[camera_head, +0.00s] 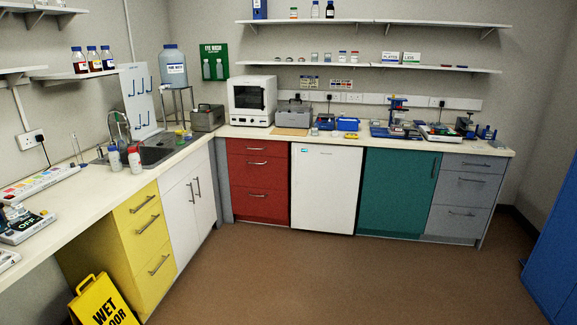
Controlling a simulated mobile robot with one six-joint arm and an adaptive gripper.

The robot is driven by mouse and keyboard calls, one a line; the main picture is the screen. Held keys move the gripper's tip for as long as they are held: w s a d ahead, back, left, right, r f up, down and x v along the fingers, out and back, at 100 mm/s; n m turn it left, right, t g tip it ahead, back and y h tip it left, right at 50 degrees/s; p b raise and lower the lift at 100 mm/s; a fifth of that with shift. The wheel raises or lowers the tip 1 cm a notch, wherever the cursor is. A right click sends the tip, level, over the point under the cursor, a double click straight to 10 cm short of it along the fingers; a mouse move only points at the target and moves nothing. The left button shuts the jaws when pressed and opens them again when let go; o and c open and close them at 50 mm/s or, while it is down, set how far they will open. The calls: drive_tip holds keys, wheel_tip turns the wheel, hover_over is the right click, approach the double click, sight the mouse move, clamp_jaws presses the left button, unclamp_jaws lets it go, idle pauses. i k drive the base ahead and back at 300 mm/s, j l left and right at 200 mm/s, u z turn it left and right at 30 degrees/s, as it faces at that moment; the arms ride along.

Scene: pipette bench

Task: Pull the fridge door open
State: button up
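The fridge door (324,190) is a plain white panel under the back counter, between the red drawers and the teal cabinet. It looks shut, flush with its neighbours. My gripper does not show in this view.
Red drawers (259,182) stand left of the fridge, and a teal cabinet (398,190) stands right. The brown floor (290,275) in front is clear. A yellow wet floor sign (102,302) stands at the lower left. A blue cabinet (555,255) is at the right edge.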

sight(326, 177)
drive_tip(key=i, duration=3.55)
drive_tip(key=i+j+z, duration=0.15)
drive_tip(key=i+z, duration=0.15)
drive_tip(key=i, duration=0.55)
